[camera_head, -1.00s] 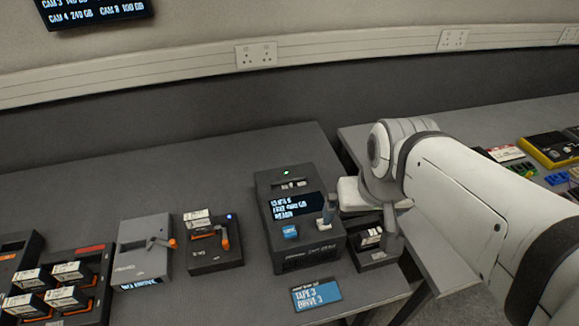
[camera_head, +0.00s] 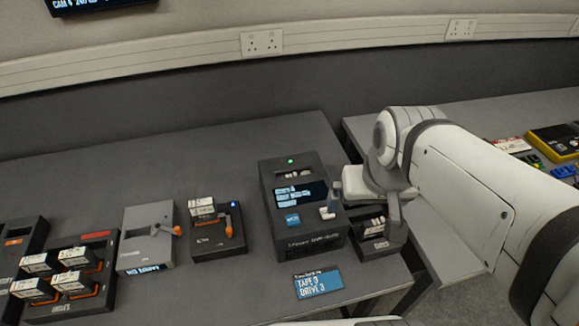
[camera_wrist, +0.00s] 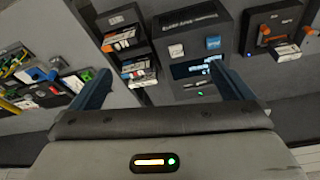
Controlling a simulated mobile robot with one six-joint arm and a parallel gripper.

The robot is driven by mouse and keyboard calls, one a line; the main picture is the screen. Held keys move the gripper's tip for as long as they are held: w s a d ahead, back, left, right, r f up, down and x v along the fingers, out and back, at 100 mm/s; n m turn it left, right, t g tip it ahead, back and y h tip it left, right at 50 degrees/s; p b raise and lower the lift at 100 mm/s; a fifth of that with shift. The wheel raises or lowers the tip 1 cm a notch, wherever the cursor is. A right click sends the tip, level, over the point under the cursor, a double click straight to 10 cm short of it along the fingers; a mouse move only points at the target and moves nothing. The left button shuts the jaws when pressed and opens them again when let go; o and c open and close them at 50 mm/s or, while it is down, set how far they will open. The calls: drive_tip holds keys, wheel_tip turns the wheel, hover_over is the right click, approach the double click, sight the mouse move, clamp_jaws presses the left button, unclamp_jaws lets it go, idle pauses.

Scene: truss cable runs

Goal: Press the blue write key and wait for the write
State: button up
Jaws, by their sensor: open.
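The blue key (camera_head: 292,220) sits on the front of a dark drive unit (camera_head: 318,242), below its lit display (camera_head: 300,194). A white key (camera_head: 327,213) sits to its right. In the wrist view the blue key (camera_wrist: 213,43) shows near the tip of the right-hand finger, and the white key (camera_wrist: 176,50) lies between the fingers. My gripper (camera_wrist: 159,72) is open and empty over the unit's right side. I cannot tell whether a finger touches anything. The display text is too blurred to read surely. A green light (camera_head: 291,161) is lit on the unit.
A dark rack with cartridges (camera_head: 374,238) stands right beside the unit, under my arm. A label plate (camera_head: 318,283) reading "TAPE 3 DRIVE 3" lies in front. To the left stand a dark box with an orange lever (camera_head: 219,240) and a grey box (camera_head: 147,238). The bench behind is clear.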

clamp_jaws()
idle(1.0)
idle(0.6)
